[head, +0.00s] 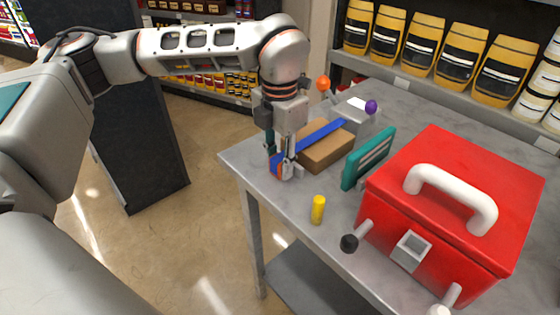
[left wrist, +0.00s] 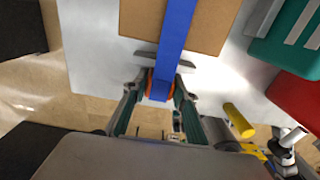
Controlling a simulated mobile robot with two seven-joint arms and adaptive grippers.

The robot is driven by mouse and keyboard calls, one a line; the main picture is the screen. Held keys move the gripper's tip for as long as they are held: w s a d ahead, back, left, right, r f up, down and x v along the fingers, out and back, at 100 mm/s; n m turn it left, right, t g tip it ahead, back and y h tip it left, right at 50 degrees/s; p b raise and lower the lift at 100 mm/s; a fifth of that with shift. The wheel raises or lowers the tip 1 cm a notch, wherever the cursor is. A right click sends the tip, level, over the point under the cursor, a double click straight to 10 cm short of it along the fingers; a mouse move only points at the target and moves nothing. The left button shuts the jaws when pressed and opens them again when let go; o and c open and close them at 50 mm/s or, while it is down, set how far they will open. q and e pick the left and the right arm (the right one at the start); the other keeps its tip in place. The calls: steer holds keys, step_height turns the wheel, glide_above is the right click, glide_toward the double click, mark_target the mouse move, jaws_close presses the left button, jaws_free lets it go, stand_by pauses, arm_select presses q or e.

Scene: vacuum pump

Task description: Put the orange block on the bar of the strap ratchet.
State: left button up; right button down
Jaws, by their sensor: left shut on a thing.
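The orange block (left wrist: 150,82) shows as orange patches on both sides of the blue strap's end in the left wrist view. My left gripper (left wrist: 158,97) is shut on it. In the head view the gripper (head: 281,171) points down at the table's near left edge. The blue strap (head: 318,135) runs from there across a brown box (head: 332,152). A short grey bar (left wrist: 186,65) lies across the strap beside the brown box. I cannot tell whether it is the strap ratchet's bar. The fingers hide most of the block.
A yellow cylinder (head: 318,209) stands on the grey table (head: 335,245). A teal case (head: 369,158) and a red box (head: 465,190) with a white handle are to the right. Behind the brown box are an orange knob (head: 323,83) and a purple knob (head: 371,107).

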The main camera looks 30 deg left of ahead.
mark_target(280, 158)
arm_select(q)
steer(key=shift+r, duration=0.15)
steer(key=o, duration=1.2)
steer(key=shift+f, duration=0.2)
steer(key=shift+r, duration=0.1)
step_height(280, 158, up, 11)
steer(key=shift+p, duration=0.8)
steer(key=shift+r, duration=0.55)
